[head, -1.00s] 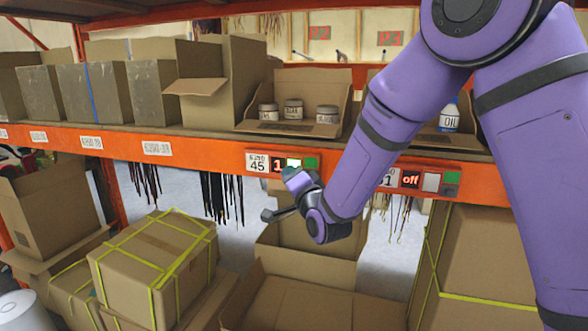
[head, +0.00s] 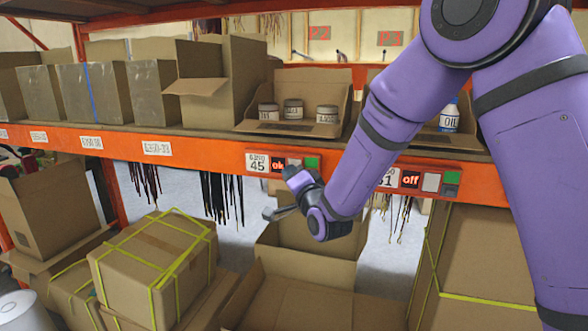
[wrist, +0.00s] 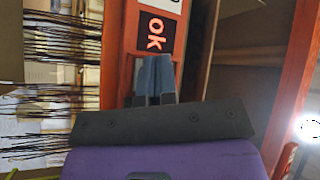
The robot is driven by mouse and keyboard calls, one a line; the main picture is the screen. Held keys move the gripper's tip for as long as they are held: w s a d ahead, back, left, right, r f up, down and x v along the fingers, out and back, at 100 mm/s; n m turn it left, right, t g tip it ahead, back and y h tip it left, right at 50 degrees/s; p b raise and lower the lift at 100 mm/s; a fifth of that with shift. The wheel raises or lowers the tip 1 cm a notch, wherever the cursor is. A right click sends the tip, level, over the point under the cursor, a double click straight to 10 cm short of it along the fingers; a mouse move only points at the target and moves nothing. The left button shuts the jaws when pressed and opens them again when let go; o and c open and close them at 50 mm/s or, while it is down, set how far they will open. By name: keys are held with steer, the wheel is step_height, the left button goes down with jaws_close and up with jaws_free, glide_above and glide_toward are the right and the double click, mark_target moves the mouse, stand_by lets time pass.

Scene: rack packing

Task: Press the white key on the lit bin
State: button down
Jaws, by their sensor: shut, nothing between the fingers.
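The left bin is an open carton (head: 342,88) with several jars on the shelf. Its panel on the orange beam carries a label reading 45, a display (head: 278,165) reading "ok" and a green key (head: 312,163). The display also shows in the wrist view (wrist: 156,33). My gripper (head: 290,173) is at the panel's lower edge. In the wrist view its fingers (wrist: 153,62) are shut together, empty, with their tips right by the display. The white key is not clearly visible behind the fingertips; I cannot tell whether they touch it.
The neighbouring bin's panel (head: 411,180) reads "off", with a pale key and a green key. Open cartons (head: 305,300) stand below the beam. A yellow-strapped box (head: 150,255) is at the lower left. Dark strands hang under the shelf.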

steer(key=shift+s+a, duration=0.25)
steer(key=shift+s, duration=0.55)
steer(key=s, duration=0.1)
steer(key=s+a, duration=0.1)
steer(key=s, duration=0.2)
steer(key=shift+s+a, duration=0.35)
stand_by(0.6)
